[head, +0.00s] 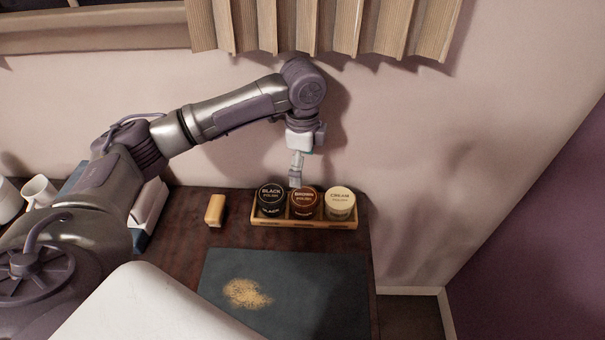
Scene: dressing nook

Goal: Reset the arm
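My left arm reaches in from the left and bends down at the wrist near the wall. My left gripper (296,178) points down just behind the brown polish tin (304,201) and the black polish tin (270,197). It is seen edge-on, so its finger opening and whether its tips touch a tin cannot be told. The two tins and a cream polish tin (340,203) stand side by side in a wooden tray (301,223). My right gripper is not in view.
A dark mat (315,290) with a patch of tan crumbs (246,293) lies on the table in front of the tray. A small tan block (215,210) stands left of the tray. A white mug (39,193) is far left. A curtain (330,25) hangs above the arm.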

